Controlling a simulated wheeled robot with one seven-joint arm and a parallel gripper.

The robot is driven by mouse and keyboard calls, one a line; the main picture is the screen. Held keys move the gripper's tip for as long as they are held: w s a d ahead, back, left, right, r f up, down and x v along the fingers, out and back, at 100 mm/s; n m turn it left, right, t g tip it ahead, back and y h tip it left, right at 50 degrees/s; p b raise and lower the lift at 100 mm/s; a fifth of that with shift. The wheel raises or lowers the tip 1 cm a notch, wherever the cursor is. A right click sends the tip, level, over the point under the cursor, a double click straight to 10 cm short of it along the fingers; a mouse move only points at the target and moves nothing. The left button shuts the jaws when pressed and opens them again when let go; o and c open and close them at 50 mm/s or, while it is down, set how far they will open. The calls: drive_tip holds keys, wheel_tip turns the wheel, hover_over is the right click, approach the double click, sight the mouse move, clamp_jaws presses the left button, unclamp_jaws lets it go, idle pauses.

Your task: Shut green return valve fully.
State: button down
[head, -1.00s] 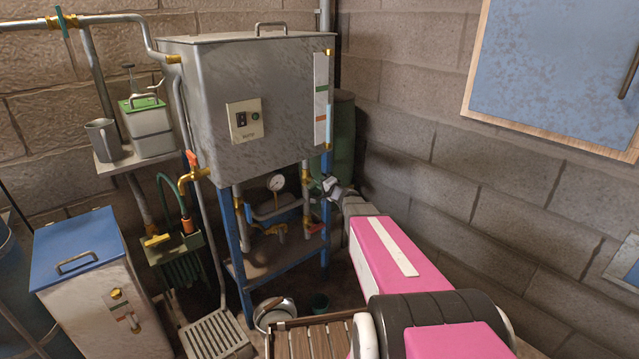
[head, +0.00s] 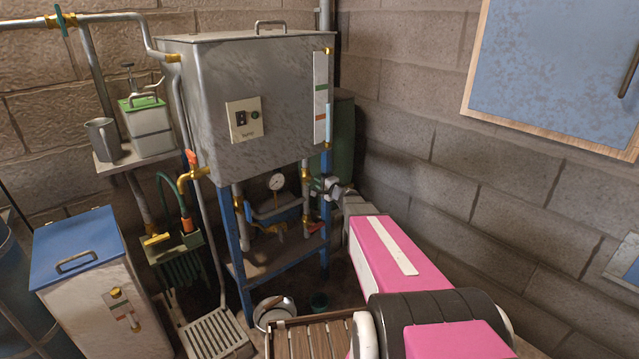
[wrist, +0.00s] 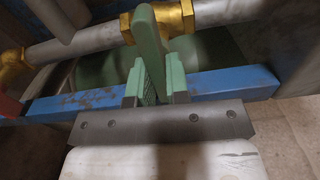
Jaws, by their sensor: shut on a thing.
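The green return valve shows in the wrist view as a green lever handle (wrist: 149,42) on a brass body (wrist: 174,19) in a grey pipe. The lever crosses the pipe's line in that picture and runs down between my fingers. My gripper (wrist: 155,84) is shut on this lever, with one green-padded finger on each side. In the head view my gripper (head: 328,187) is at the right side of the still's stand, below the steel tank (head: 250,105). The valve's handle cannot be made out there.
A blue frame bar (wrist: 210,83) runs close behind my fingers. A pressure gauge (head: 277,182) and a red-handled valve (head: 315,228) are left of my gripper. A block wall (head: 440,170) stands to the right. A slatted wooden stand (head: 312,340) is below.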

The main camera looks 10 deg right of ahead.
drive_tip(key=c, duration=1.1)
unclamp_jaws()
drive_tip(key=v, duration=1.1)
